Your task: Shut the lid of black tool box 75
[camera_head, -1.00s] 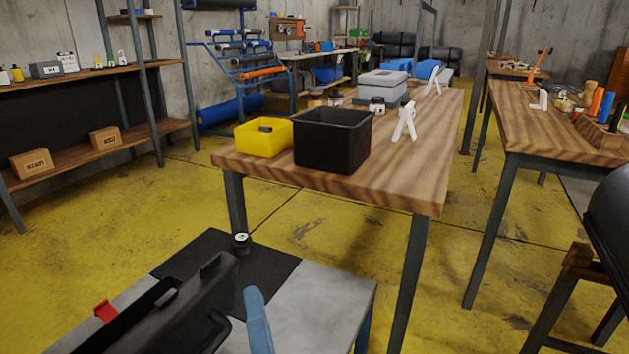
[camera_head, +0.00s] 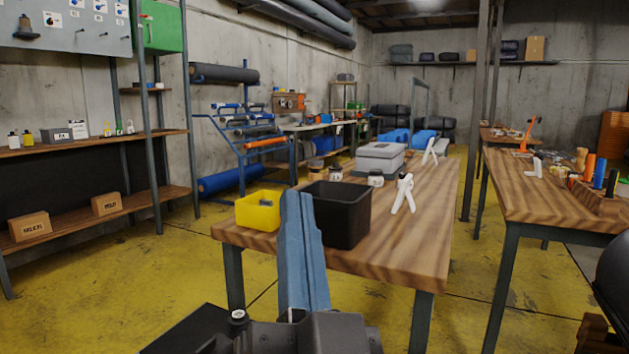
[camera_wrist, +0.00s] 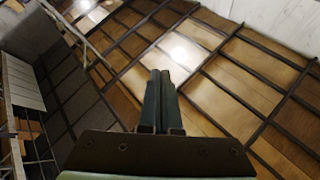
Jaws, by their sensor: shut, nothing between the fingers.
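My gripper (camera_head: 297,197) stands upright in the lower middle of the head view, its long blue-grey fingers pointing up. In the wrist view the fingers (camera_wrist: 161,75) lie together, shut, with nothing between them, and point at the ceiling. I cannot make out black tool box 75 or its lid in either view now. The bottom edge of the head view cuts off the area where a black box was seen earlier, so its lid and my gripper's distance from it cannot be told.
A wooden table (camera_head: 400,250) ahead holds a yellow bin (camera_head: 258,215), an open black bin (camera_head: 345,218), a grey case (camera_head: 380,160) and white clamps (camera_head: 403,193). Another wooden table (camera_head: 510,185) stands right.

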